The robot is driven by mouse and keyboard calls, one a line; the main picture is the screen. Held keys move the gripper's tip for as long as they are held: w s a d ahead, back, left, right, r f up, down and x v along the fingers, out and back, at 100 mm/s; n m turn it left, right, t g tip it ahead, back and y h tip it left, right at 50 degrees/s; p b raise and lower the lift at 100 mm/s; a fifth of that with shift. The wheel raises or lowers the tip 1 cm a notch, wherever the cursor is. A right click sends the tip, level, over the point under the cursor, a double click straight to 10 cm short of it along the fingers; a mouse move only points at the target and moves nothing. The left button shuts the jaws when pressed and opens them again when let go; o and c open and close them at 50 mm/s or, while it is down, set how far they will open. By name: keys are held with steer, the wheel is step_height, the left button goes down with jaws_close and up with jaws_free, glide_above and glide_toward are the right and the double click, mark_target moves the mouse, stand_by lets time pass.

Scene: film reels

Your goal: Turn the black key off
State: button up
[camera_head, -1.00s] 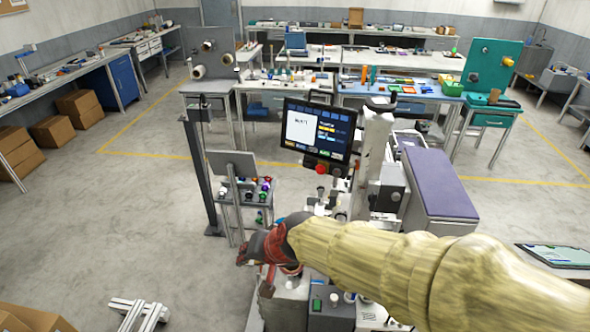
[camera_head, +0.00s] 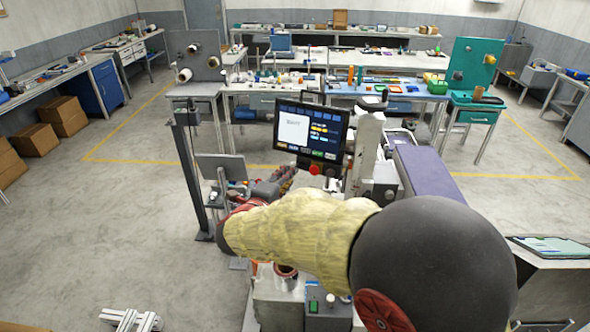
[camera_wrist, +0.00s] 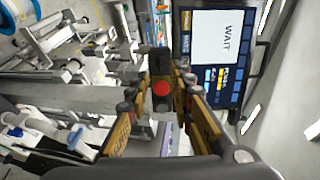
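The black key cannot be made out for certain in either view. A red round button (camera_wrist: 161,89) sits on a dark control box (camera_wrist: 160,66) beside the screen (camera_wrist: 217,58), which reads WAIT. In the head view the screen (camera_head: 312,131) is upright, with the red button (camera_head: 314,170) below it. My gripper (camera_wrist: 158,97) is open and empty, its two orange-and-black fingers on either side of the red button in the wrist view. In the head view my gripper (camera_head: 278,183) is partly hidden behind my arm, low and left of the screen.
A purple-topped cabinet (camera_head: 432,180) stands right of the screen. A lower box with a green button (camera_head: 313,306) is below my arm. A grey post (camera_head: 190,175) and a small tilted panel (camera_head: 222,167) stand at left. Open floor lies beyond on the left.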

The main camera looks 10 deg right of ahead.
mark_target(300, 166)
steer(key=x, duration=0.7)
steer(key=shift+c, duration=0.6)
steer(key=c, duration=0.4)
jaws_close()
